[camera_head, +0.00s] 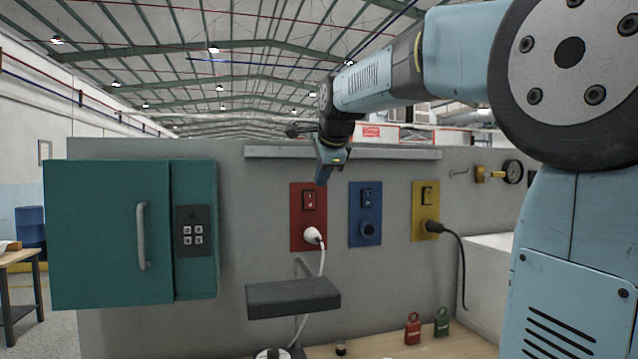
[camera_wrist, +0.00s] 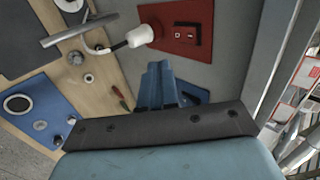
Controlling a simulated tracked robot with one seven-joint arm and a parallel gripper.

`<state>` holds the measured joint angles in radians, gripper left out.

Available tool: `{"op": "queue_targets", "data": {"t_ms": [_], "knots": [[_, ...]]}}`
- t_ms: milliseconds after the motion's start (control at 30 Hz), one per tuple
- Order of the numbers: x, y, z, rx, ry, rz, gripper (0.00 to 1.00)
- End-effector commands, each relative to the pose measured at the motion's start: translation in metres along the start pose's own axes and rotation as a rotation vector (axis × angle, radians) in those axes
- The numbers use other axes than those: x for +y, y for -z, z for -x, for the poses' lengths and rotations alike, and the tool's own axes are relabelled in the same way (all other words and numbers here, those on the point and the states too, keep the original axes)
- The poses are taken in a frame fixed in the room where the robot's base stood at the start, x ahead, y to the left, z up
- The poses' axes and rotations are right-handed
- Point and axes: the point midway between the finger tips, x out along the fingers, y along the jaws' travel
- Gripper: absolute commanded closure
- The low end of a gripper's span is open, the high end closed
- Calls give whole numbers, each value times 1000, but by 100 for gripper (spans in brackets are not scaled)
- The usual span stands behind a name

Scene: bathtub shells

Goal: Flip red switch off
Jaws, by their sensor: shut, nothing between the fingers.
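My gripper (camera_head: 322,181) is shut and empty, pointing down just in front of the top right of the red panel. Its blue fingers (camera_wrist: 158,85) show in the wrist view, below the red panel in the picture. Contact with the switch cannot be told.
A blue panel (camera_head: 356,231) and a yellow panel (camera_head: 421,229) with a black plug are to the right. A teal cabinet (camera_head: 107,235) is at the left. A dark shelf (camera_head: 293,297) juts out below the red panel. A ledge (camera_head: 343,153) runs above the panels.

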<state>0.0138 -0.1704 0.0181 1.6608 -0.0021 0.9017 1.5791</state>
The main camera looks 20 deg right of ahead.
Motion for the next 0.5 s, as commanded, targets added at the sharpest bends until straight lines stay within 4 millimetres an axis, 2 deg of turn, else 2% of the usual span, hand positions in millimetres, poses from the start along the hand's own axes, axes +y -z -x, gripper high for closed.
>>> {"op": "queue_targets", "data": {"t_ms": [500], "knots": [[-1,-1,-90,-1,-3,2,100]]}}
